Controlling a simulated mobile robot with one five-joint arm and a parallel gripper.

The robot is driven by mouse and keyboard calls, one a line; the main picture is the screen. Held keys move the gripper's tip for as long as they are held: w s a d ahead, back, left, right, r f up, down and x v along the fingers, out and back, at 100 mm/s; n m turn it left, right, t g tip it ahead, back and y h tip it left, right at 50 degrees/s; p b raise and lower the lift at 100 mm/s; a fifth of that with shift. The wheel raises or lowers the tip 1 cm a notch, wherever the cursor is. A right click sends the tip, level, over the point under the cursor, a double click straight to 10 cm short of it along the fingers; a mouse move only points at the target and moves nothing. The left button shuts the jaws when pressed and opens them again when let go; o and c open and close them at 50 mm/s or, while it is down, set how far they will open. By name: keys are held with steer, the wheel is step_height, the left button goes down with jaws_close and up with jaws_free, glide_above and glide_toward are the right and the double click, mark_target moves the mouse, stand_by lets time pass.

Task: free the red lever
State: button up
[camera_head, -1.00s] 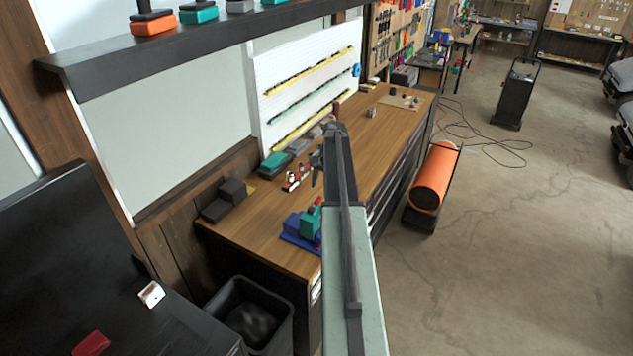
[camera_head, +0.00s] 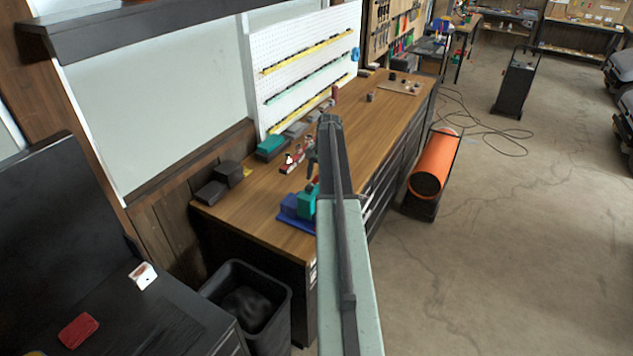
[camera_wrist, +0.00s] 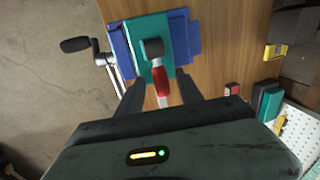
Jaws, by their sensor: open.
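The red lever (camera_wrist: 160,82) shows in the wrist view, with a dark square end over a teal block (camera_wrist: 158,25) and a pale rod at its near end. The teal block sits in a blue vise-like holder (camera_wrist: 122,52) on the wooden bench. My gripper (camera_wrist: 161,78) is open, with one finger on each side of the red lever. I cannot tell whether the fingers touch it. In the head view my gripper (camera_head: 311,178) is just above the teal block, which is partly hidden by my arm.
A silver crank with a black handle (camera_wrist: 75,44) sticks out beside the holder. The wooden bench (camera_head: 260,212) carries a red-and-white item (camera_head: 292,162) and dark boxes (camera_head: 212,190). A black bin (camera_head: 283,313) and an orange cylinder (camera_head: 432,165) stand on the floor. The right floor is largely open.

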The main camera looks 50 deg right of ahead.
jaws_close()
steer(key=shift+a, duration=0.25)
steer(key=shift+d, duration=0.15)
